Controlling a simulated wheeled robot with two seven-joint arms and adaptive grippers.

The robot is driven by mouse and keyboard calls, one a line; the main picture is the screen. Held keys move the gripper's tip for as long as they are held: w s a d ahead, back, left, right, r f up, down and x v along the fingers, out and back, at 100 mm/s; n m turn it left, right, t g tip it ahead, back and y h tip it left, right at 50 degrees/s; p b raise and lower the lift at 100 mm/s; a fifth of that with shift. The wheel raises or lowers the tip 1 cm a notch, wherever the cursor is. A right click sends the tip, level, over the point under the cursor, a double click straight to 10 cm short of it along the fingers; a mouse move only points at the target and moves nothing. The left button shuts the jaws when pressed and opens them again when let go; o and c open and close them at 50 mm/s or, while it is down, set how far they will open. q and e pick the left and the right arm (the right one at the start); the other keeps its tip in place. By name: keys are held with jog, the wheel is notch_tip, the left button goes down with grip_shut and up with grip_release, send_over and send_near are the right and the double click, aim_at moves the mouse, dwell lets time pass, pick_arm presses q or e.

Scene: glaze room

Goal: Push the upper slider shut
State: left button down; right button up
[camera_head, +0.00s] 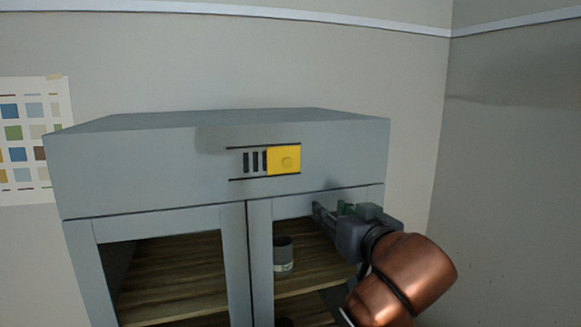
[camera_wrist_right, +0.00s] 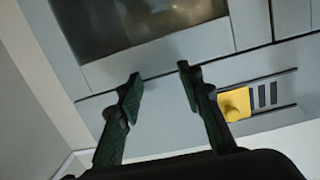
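The upper slider is a yellow plate (camera_head: 284,160) with a round knob, set between two dark rails on the grey cabinet's top front panel. It sits at the right end of the rails, and several dark vent slots (camera_head: 254,161) show uncovered to its left. The slider also shows in the right wrist view (camera_wrist_right: 235,104), right of the fingers, in a turned picture. My right gripper (camera_head: 319,210) is below and right of the slider, apart from it. In the right wrist view its two dark fingers (camera_wrist_right: 157,77) are spread with nothing between them. My left gripper is not in view.
The grey cabinet (camera_head: 150,168) has two openings with wooden shelves (camera_head: 175,285) below the panel. A grey cup (camera_head: 283,255) stands on the right shelf. A colour chart (camera_head: 25,140) hangs on the wall at left. The space in front of the top panel is clear.

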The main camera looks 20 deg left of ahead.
jog(key=n+y, duration=0.1)
send_near(288, 163)
jog(key=w+f, duration=0.1)
jog(key=shift+t, duration=0.3)
jog(key=p+x, duration=0.1)
jog(key=x, duration=0.1)
jog(key=p+x, duration=0.1)
jog(key=x, duration=0.2)
jog(key=p+x, duration=0.1)
jog(key=x, duration=0.1)
jog(key=shift+w+a+r, duration=0.1)
jog(key=shift+a+r, duration=0.2)
jog(key=shift+a, duration=0.15)
grip_shut()
